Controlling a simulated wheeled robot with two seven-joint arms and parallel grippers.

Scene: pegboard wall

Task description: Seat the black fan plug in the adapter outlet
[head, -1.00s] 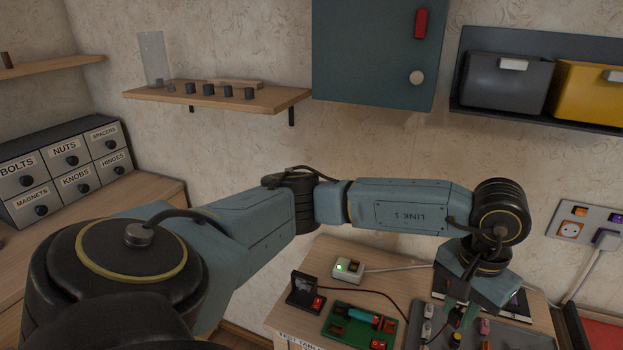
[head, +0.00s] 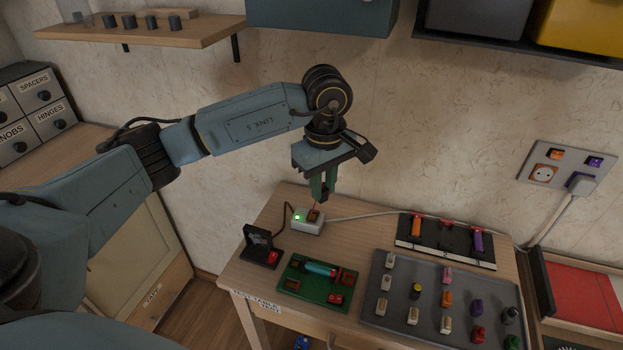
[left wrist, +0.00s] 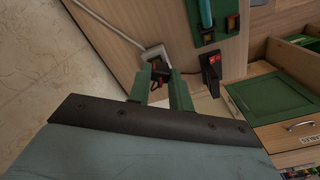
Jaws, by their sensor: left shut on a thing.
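The white adapter (head: 306,226) with a lit green light sits at the back left of the small table; it also shows in the left wrist view (left wrist: 154,52). My left gripper (head: 321,198) points down right over the adapter's outlet end. In the left wrist view its green fingers (left wrist: 160,86) are shut on the black fan plug (left wrist: 160,72), with red showing beside it. The plug is at the outlet, but I cannot tell whether it is in or just above it. The black fan (head: 257,240) with a red switch stands to the left. My right gripper is out of view.
A green board (head: 315,283) lies in front of the adapter. A grey tray (head: 375,322) of several coloured plugs and a black strip (head: 425,250) lie to the right. A white cord (head: 365,215) runs from the adapter toward the wall outlet panel (head: 530,170).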

